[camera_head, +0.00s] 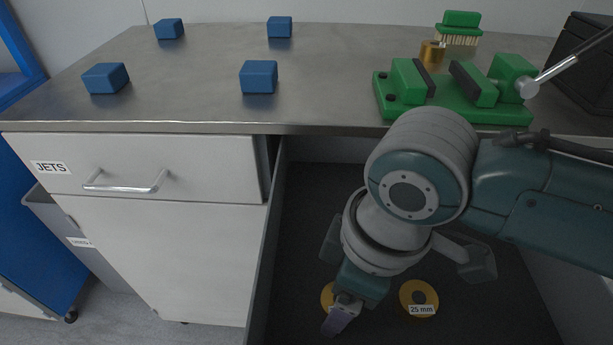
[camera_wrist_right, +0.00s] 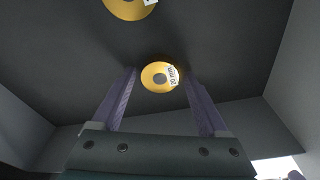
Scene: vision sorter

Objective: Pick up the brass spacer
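Two flat brass-yellow rings with white labels lie in the dark open drawer. One ring (camera_head: 405,297) reads "25 mm" in the head view. The other ring (camera_head: 327,296) is partly hidden by my right gripper (camera_head: 338,322). In the right wrist view, a labelled ring (camera_wrist_right: 149,77) lies beyond and between the purple fingers of my right gripper (camera_wrist_right: 160,78), which are apart and empty. Another ring (camera_wrist_right: 125,8) is cut by the top edge. A small brass cylinder (camera_head: 432,52) stands on the bench behind the vise. My left gripper is out of view.
The drawer's left wall (camera_head: 268,240) and floor surround the right gripper. Above is the metal bench (camera_head: 190,100) with several blue blocks (camera_head: 258,77), a green vise (camera_head: 455,107) and a green brush (camera_head: 460,20). A closed drawer marked JETS (camera_head: 200,165) is at left.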

